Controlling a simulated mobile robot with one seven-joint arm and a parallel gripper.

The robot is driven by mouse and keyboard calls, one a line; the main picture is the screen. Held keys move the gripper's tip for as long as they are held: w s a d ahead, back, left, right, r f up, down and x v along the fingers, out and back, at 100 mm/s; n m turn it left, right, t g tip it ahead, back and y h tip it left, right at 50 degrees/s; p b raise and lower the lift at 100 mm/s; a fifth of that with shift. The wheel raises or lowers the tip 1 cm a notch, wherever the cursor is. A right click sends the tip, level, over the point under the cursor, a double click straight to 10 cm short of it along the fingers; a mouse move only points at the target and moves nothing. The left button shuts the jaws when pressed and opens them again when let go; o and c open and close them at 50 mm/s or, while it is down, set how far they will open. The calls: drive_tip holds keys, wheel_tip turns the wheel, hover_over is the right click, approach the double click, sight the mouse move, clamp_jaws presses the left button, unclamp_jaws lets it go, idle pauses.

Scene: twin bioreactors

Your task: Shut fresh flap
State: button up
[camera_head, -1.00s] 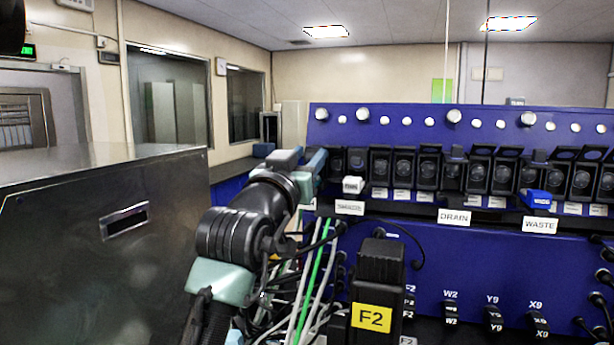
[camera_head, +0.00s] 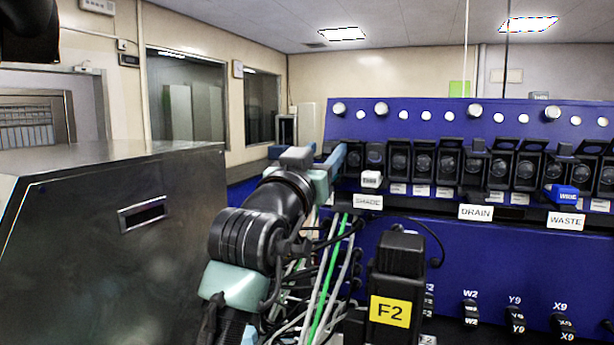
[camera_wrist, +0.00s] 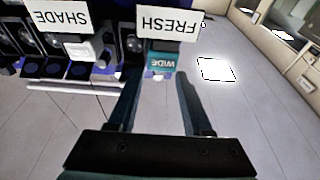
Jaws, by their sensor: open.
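The FRESH label (camera_wrist: 167,24) shows upside down at the top of the wrist view. A teal block marked WIDE (camera_wrist: 161,63) is beside it, on a dark housing whose flap I cannot make out clearly. My gripper (camera_wrist: 154,88) is open and empty, with its two fingers apart and pointing toward the teal block, one finger on each side of it in the picture. I cannot tell whether they touch anything. In the head view my gripper (camera_head: 322,165) is at the left end of the valve row and hides the fresh station.
The SHADE label (camera_head: 368,202), DRAIN label (camera_head: 476,212) and WASTE label (camera_head: 566,220) run along the blue panel (camera_head: 400,122). Below are cables (camera_head: 330,262) and a black F2 unit (camera_head: 400,258). A dark metal cabinet (camera_head: 90,255) stands at left.

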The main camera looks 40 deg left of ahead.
sight(328, 148)
drive_tip(key=b+v, duration=0.5)
drive_tip(key=v, duration=0.6)
drive_tip(key=shift+s+d, duration=0.2)
drive_tip(key=shift+s, duration=0.15)
drive_tip(key=w+a+r+g+p, duration=0.1)
drive_tip(key=w+p, duration=0.3)
drive_tip(key=w+a+r+g+p, duration=0.1)
drive_tip(key=w+p, duration=0.3)
drive_tip(key=w+a+r+g+p, duration=0.1)
drive_tip(key=w+p, duration=0.3)
drive_tip(key=p, duration=0.1)
drive_tip(key=shift+w+a+r+h, duration=0.1)
drive_tip(key=shift+w+r+h, duration=0.05)
drive_tip(key=shift+r+h, duration=0.2)
drive_tip(key=shift+x, duration=0.85)
drive_tip(key=shift+f, duration=0.15)
